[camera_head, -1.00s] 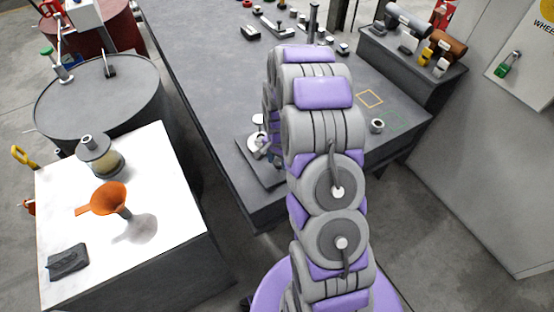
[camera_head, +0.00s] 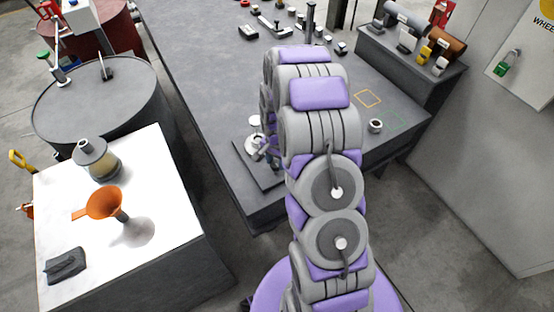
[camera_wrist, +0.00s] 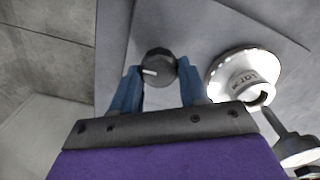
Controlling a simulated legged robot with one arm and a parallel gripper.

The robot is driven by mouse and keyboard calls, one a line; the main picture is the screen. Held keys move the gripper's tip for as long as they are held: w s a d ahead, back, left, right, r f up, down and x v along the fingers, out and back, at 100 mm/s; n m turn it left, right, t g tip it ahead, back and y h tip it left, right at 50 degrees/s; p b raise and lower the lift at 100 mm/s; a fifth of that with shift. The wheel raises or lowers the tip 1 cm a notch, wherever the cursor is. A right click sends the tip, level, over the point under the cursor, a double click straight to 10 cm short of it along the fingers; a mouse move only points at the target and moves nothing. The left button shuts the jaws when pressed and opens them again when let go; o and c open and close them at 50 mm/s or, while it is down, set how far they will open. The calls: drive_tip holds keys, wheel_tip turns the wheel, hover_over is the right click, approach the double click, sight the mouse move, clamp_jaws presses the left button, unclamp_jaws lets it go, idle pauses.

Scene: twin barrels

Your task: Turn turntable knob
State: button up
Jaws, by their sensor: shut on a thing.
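In the wrist view a dark round knob (camera_wrist: 160,58) with a white pointer line stands between the two blue fingers of my gripper (camera_wrist: 158,70). My gripper is shut on the knob, and the pointer line faces the left finger. A white round turntable (camera_wrist: 213,73) lies to the right of the knob, carrying a pale cylinder marked LOT (camera_wrist: 250,88). In the head view the grey base plate (camera_head: 262,178) lies near the workbench's front end. My gripper (camera_head: 268,150) is over it, largely hidden by my arm, and the knob cannot be made out there.
The grey workbench (camera_head: 215,90) has free room left of the plate. A small ring-shaped part (camera_head: 375,126) lies right of my arm. At left, a white-topped table (camera_head: 160,190) holds an orange funnel (camera_head: 105,203) and a jar (camera_head: 95,155). A grey barrel (camera_head: 95,110) stands behind it.

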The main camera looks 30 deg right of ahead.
drive_tip(key=n+p, duration=0.3)
drive_tip(key=shift+s+a+r, duration=0.1)
drive_tip(key=shift+a, duration=0.05)
drive_tip(key=n+p, duration=0.2)
drive_tip(key=n, duration=0.3)
drive_tip(key=shift+p, duration=0.35)
drive_tip(key=n+p, duration=0.2)
drive_tip(key=n, duration=0.2)
drive_tip(key=shift+a+n, duration=0.1)
drive_tip(key=shift+n, duration=0.2)
drive_tip(key=n+p, duration=0.1)
drive_tip(key=n, duration=0.2)
drive_tip(key=shift+n, duration=0.3)
drive_tip(key=n+p, duration=0.1)
drive_tip(key=n, duration=0.5)
drive_tip(key=shift+a+p, duration=0.1)
drive_tip(key=shift+p, duration=0.2)
drive_tip(key=n, duration=0.3)
drive_tip(key=shift+n, duration=2)
